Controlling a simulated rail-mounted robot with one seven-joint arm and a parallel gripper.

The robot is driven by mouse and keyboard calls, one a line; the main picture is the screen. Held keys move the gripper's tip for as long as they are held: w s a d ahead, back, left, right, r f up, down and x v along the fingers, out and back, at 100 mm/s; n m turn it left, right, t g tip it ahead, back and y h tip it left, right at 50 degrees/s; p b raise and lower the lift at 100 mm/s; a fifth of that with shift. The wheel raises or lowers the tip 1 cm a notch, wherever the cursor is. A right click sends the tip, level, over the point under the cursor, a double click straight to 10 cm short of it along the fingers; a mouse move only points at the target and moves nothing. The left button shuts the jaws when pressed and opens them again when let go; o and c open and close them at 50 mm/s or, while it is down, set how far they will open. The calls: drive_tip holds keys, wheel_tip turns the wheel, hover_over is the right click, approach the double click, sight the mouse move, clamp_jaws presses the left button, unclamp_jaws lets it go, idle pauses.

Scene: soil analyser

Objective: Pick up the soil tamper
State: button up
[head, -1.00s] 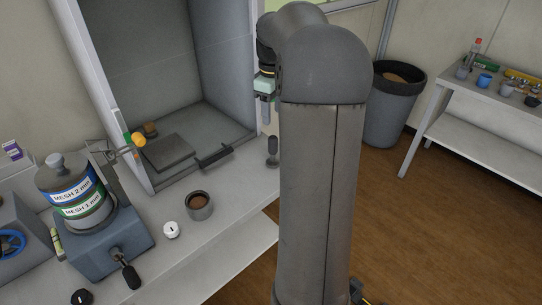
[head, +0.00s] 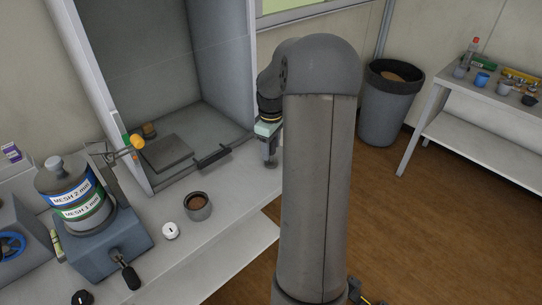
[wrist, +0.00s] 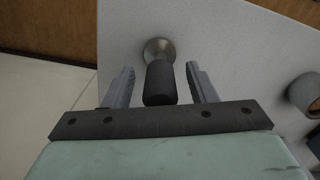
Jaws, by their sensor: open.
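The soil tamper shows in the wrist view with a black cylindrical handle (wrist: 160,84) and a round metal foot (wrist: 158,48). It stands on the light bench top. My gripper (wrist: 160,69) is open, with one finger on each side of the handle. A gap shows between the handle and each finger. In the head view my gripper (head: 268,150) is low over the bench's right end, and it hides most of the tamper, leaving only the foot (head: 270,165) partly visible.
A cup of soil (head: 198,206) stands on the bench left of my gripper. A grey cabinet with an open front (head: 215,60) rises behind. A sieve stack (head: 78,195) stands further left. The bench edge is close on the right.

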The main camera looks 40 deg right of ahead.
drive_tip(key=c, duration=1.1)
drive_tip(key=shift+o, duration=0.2)
drive_tip(key=shift+r, duration=0.55)
wheel_tip(320, 180, up, 2)
drive_tip(key=shift+a+r, duration=0.1)
drive_tip(key=shift+r, duration=0.15)
drive_tip(key=s+a+r+b, duration=0.2)
drive_tip(key=s+a+r, duration=0.5)
drive_tip(key=a+r, duration=0.2)
drive_tip(key=shift+s+a+r, duration=0.2)
drive_tip(key=shift+s+a, duration=0.15)
drive_tip(key=shift+a, duration=0.9)
